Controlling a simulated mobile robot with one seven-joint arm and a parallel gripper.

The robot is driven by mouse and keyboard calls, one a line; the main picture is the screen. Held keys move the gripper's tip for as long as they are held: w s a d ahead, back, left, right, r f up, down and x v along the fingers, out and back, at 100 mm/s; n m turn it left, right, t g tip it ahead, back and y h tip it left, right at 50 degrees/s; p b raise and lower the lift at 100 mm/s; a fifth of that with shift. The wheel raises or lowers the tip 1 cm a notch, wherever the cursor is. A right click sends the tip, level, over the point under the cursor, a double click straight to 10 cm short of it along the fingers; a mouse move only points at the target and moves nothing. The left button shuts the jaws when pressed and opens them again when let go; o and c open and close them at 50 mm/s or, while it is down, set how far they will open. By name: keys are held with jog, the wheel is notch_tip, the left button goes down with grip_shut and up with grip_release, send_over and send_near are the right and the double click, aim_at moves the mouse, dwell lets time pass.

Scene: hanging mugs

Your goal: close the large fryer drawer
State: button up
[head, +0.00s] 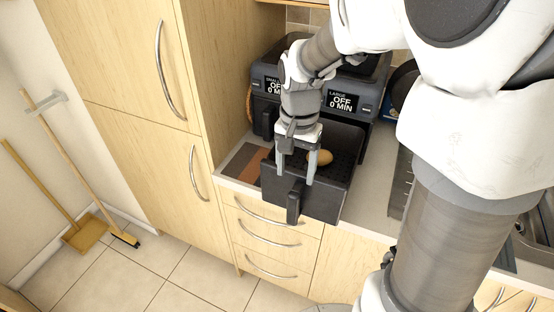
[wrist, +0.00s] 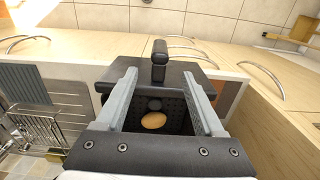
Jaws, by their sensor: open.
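The large fryer drawer (head: 330,205) is pulled out of the black fryer (head: 368,92), under the display marked LARGE. A brown potato-like item (head: 320,157) lies inside its basket and also shows in the wrist view (wrist: 153,121). The drawer's black handle (head: 294,203) sticks out from its front; it also shows in the wrist view (wrist: 159,60). My gripper (head: 295,180) is open above the drawer, pointing down near the front panel. In the wrist view its fingers (wrist: 160,75) are spread with the handle beyond and between them. I cannot tell whether they touch the drawer.
The small fryer drawer (head: 265,122) is shut at the left. A tall wooden cabinet (head: 225,75) stands close to the fryer's left. Counter drawers (head: 270,235) are below the open drawer. A sink (head: 540,220) lies to the right. The floor (head: 185,275) in front is clear.

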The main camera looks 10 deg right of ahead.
aim_at(293, 212)
notch_tip(293, 212, down, 16)
jog(key=shift+r, duration=0.15)
dwell(0.3)
grip_shut()
dwell(1.3)
